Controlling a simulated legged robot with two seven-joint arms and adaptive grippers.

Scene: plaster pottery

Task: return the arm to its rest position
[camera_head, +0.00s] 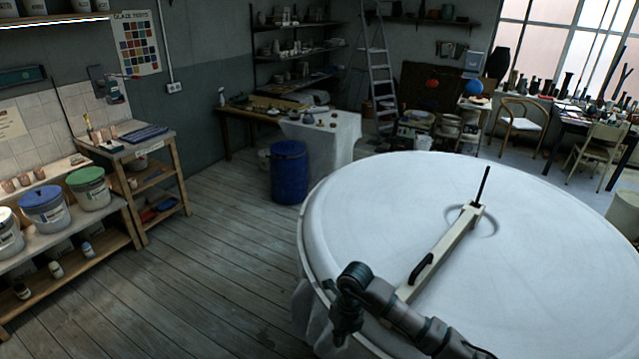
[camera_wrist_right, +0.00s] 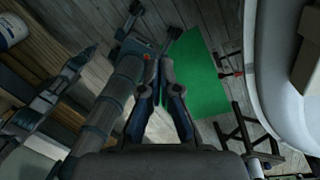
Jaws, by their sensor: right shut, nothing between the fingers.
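My right arm comes in from the bottom right in the head view. My right gripper (camera_head: 342,332) hangs at its end, dark and small, over the near left edge of the big round white table (camera_head: 400,195). In the right wrist view the two fingers of my right gripper (camera_wrist_right: 162,64) come together at their tips, with nothing between them. They point over the floor beside the white table's curved side (camera_wrist_right: 280,90). I cannot make out my left gripper in either view.
A pale bar (camera_head: 440,250) with a black upright rod lies across the white table. A blue barrel (camera_head: 289,172) and shelves with tubs (camera_head: 88,188) stand left and behind. The plank floor (camera_head: 220,270) between is clear. A green sheet (camera_wrist_right: 205,75) shows in the wrist view.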

